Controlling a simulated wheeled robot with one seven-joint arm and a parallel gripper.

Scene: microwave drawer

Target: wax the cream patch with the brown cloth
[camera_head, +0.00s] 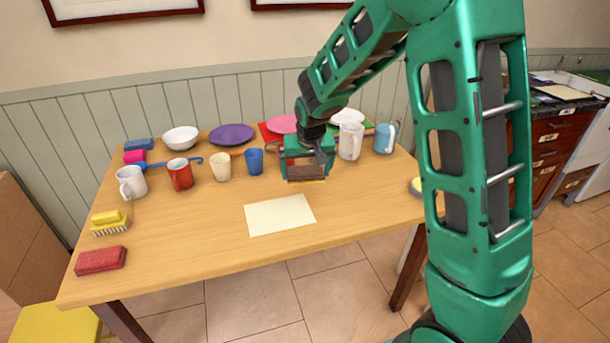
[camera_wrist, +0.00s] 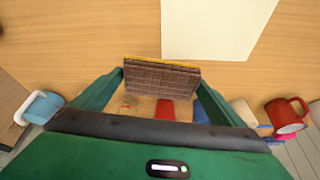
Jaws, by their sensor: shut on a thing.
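The cream patch (camera_head: 280,215) lies flat and bare on the wooden table near its front middle. It also shows at the top of the wrist view (camera_wrist: 210,28). My gripper (camera_head: 305,172) is shut on the brown cloth (camera_head: 306,173), a checked block-like piece with a yellow edge. In the wrist view the brown cloth (camera_wrist: 160,78) sits between my two green fingers. I hold it behind and slightly right of the patch in the head view, apart from it. It seems to be above the table, but the exact height is hard to tell.
Behind are a blue cup (camera_head: 254,162), a cream cup (camera_head: 220,167), a red mug (camera_head: 179,174), a white pitcher (camera_head: 350,141) and a light-blue mug (camera_head: 385,138). A yellow brush (camera_head: 110,222) and red block (camera_head: 101,261) lie left. The table (camera_head: 200,240) is clear around the patch.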

